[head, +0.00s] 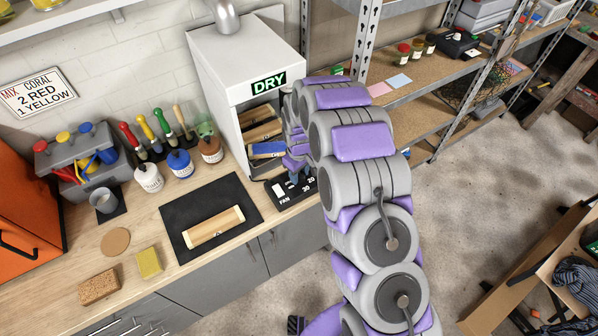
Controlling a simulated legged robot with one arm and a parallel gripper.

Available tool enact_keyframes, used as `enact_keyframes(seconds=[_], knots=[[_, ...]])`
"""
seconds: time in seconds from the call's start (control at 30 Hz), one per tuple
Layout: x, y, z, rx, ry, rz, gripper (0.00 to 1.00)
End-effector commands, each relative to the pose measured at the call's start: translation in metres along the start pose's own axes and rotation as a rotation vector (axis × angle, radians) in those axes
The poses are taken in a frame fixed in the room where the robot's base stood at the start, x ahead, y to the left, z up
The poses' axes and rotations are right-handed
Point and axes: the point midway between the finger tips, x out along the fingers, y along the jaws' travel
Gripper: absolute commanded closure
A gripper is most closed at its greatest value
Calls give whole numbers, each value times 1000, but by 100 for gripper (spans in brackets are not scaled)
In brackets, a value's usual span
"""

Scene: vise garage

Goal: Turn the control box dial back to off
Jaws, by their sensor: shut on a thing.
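The control box (281,198) is a small black box at the front right of the workbench, with the word FAN, a light switch and white numbers such as 30 and 20 on its top. My gripper (296,177) is over the box's right part and is shut on the dial there. The dial itself is mostly hidden by my gripper, so its pointing direction cannot be told. A white cabinet (222,75) with a lit green DRY sign (269,84) stands just behind the box, with wooden and blue pieces on its shelves.
Metal shelving (410,95) stands to the right. The floor at right is mostly clear.

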Motion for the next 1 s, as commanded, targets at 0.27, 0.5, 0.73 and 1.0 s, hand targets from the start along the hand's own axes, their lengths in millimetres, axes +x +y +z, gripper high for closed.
enact_keyframes(seconds=[0.27, 0.5, 0.73, 1.0], knots=[[2, -2, 3, -252, -8, -6, 91], [2, -1, 3, -426, -6, -7, 91], [2, 0, 3, -532, -6, -7, 91], [2, 1, 3, -581, -5, -7, 91]])
